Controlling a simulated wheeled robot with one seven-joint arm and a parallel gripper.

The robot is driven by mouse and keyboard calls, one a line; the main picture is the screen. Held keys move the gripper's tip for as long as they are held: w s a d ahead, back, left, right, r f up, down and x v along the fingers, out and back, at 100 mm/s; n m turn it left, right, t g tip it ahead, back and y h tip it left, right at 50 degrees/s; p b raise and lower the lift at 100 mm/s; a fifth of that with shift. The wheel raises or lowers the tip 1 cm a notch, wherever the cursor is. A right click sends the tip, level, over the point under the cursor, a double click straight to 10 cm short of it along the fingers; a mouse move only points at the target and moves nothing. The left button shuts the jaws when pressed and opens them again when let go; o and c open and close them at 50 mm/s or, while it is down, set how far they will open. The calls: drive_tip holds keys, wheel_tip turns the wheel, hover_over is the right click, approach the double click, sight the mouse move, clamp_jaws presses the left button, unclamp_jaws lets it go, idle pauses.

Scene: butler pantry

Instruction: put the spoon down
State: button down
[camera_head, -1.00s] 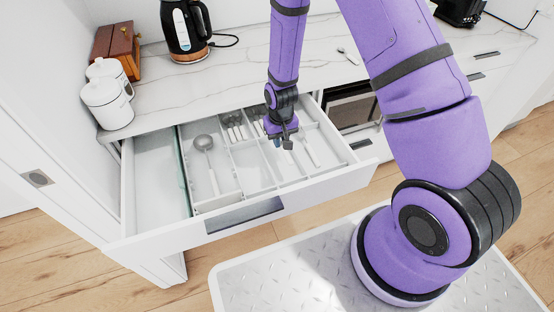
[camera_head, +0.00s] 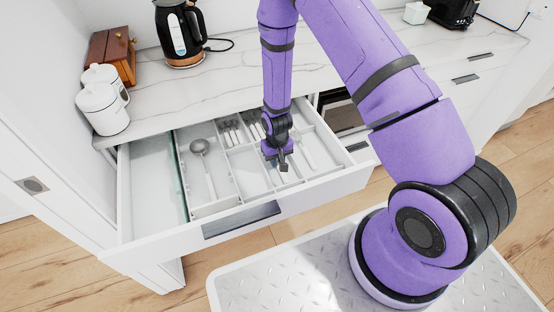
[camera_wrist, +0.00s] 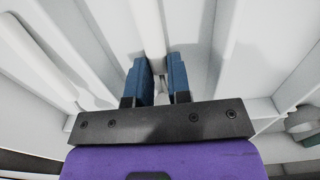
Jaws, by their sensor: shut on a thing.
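My gripper (camera_head: 284,165) points down into the open drawer (camera_head: 148,190), over its middle-right compartments. In the wrist view its two blue fingers (camera_wrist: 160,82) are close together, shut on a narrow pale piece (camera_wrist: 161,84), likely the spoon. Most of that piece is hidden by the fingers and palm, so its bowl and whether it touches the drawer floor cannot be told. A pale bar (camera_wrist: 150,30) runs ahead of the fingers; whether it is a divider or a handle is unclear.
A ladle (camera_head: 199,147) lies in a left compartment. Several forks (camera_head: 230,132) lie at the back. A pale-handled utensil (camera_head: 306,155) lies right of my gripper. Thin dividers stand close around the fingers. Canisters (camera_head: 104,105) and a kettle (camera_head: 180,35) stand on the counter.

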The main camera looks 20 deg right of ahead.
drive_tip(key=c, duration=1.1)
unclamp_jaws()
drive_tip(key=shift+f, duration=0.1)
drive_tip(key=shift+o, duration=0.2)
drive_tip(key=s+d+r+t, duration=0.1)
drive_tip(key=s+d+r, duration=0.15)
drive_tip(key=r, duration=1.75)
drive_tip(key=s+d+r+t, duration=0.1)
drive_tip(key=s+r+t, duration=0.15)
drive_tip(key=r, duration=1.65)
drive_tip(key=s+d+r+t, duration=0.1)
drive_tip(key=s+r, duration=0.6)
drive_tip(key=s, duration=0.3)
drive_tip(key=s+d+r, duration=0.2)
drive_tip(key=s+r, duration=0.5)
drive_tip(key=s, duration=0.3)
drive_tip(key=shift+d+r+t, duration=0.2)
drive_tip(key=shift+r+t, duration=0.15)
drive_tip(key=shift+r, duration=0.05)
